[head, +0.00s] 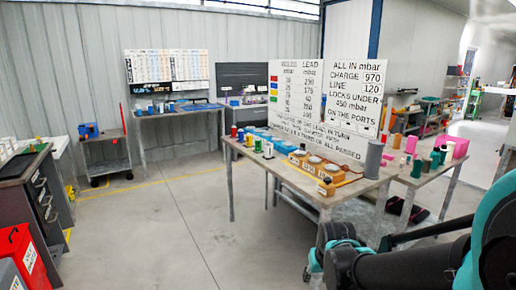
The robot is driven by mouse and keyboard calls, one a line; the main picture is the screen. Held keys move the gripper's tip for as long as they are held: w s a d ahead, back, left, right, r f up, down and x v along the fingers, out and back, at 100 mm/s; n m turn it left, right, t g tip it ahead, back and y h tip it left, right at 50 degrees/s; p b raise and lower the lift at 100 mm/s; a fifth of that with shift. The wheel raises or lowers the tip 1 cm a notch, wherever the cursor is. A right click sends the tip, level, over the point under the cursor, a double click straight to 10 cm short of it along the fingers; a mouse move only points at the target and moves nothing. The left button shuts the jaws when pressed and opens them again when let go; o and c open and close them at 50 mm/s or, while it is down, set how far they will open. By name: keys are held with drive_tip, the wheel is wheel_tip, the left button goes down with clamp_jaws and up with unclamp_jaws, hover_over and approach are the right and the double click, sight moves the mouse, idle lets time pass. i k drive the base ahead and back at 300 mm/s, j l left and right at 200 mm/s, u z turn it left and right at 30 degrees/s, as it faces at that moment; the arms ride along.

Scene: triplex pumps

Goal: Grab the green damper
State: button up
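Several small coloured cylinders stand upright in a row at the left end of the middle table (327,198). More green cylinders stand on the right-hand table, including a dark green one (435,159) and a shorter one (416,169). I cannot tell which of these is the green damper. My arm, dark with teal parts, crosses the lower right. No gripper fingers can be made out, and nothing is seen held.
Orange blocks (326,187), blue pieces (284,147) and a grey cylinder (373,158) stand on the middle table before white text boards (295,95). A red box (17,247) and dark drawer cabinet (45,205) are at left. The floor between is clear.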

sight(258, 141)
drive_tip(key=i+j+z, duration=0.15)
drive_tip(key=i+j, duration=0.25)
drive_tip(key=i+j+z, duration=0.15)
drive_tip(key=i+j, duration=0.25)
drive_tip(key=j, duration=0.15)
drive_tip(key=i+j+z, duration=0.15)
drive_tip(key=i+j, duration=0.25)
drive_tip(key=j, duration=0.15)
